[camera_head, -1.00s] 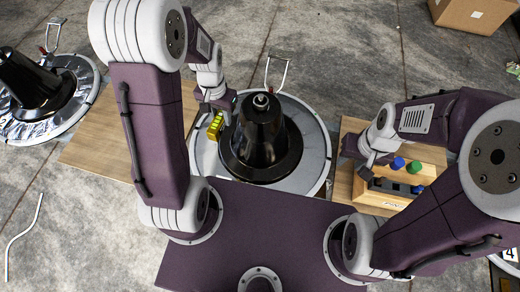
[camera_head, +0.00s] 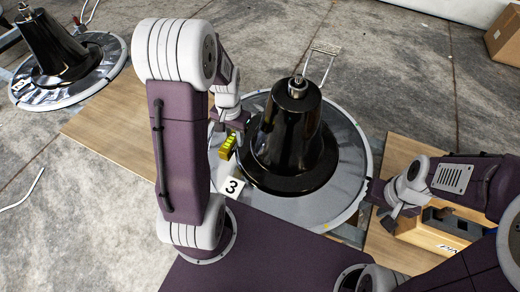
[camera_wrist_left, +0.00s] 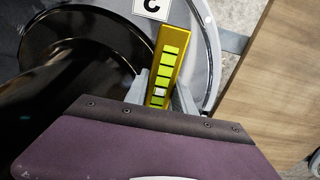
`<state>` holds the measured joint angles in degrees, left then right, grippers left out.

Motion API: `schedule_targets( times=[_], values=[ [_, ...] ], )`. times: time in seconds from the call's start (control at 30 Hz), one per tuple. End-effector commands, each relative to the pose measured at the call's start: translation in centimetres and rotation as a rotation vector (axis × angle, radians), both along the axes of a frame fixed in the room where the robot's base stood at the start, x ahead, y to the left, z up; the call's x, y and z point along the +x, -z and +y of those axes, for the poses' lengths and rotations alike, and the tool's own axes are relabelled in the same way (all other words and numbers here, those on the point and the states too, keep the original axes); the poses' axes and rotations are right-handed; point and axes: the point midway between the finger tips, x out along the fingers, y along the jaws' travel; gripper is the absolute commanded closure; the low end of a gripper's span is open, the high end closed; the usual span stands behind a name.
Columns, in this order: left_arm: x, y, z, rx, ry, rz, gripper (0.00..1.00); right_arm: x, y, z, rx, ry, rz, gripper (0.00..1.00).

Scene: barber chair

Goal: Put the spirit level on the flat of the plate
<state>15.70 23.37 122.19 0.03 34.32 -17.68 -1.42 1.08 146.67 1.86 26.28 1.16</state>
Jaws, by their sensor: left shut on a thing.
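The yellow spirit level (camera_head: 227,148) is in my left gripper (camera_head: 232,125), over the left part of the round grey plate (camera_head: 345,140). In the left wrist view the level (camera_wrist_left: 172,50) stands out lengthwise between the two fingers (camera_wrist_left: 160,95), beside the black cone's base. Whether it touches the plate is not clear. The black cone (camera_head: 288,130) stands in the middle of the plate. My right gripper (camera_head: 378,194) is at the plate's right edge; its fingertips are too small and dark to read.
A white tag marked 3 (camera_head: 233,187) is at the plate's front left. A wooden box (camera_head: 432,228) is under my right arm. Another cone (camera_head: 52,50) on a plate stands at the far left. A wooden board (camera_head: 125,130) lies left of the plate.

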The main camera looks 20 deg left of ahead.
Motion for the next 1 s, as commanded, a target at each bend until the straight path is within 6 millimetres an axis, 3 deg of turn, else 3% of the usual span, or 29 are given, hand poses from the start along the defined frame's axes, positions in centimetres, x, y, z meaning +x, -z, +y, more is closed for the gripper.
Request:
schedule_targets(
  times=[0.23, 0.43, 0.63, 1.0],
  values=[
    [-0.1, 5.6, 0.0, -0.001, 0.000, 0.003, 1.00, 0.0, 3.7, 0.0, 0.000, 0.000, 0.000, 0.64],
    [0.0, 6.5, 0.0, 0.000, 0.000, 0.001, 1.00, 0.0, 4.0, 0.0, 0.000, 0.000, 0.000, 0.64],
    [-0.1, 10.1, 0.0, -0.001, 0.000, 0.003, 1.00, 0.0, 6.5, 0.0, 0.000, 0.000, 0.000, 0.64],
    [0.0, 10.2, 0.0, 0.000, 0.000, 0.001, 1.00, 0.0, 6.3, 0.0, 0.000, 0.000, 0.000, 0.64]
  ],
)
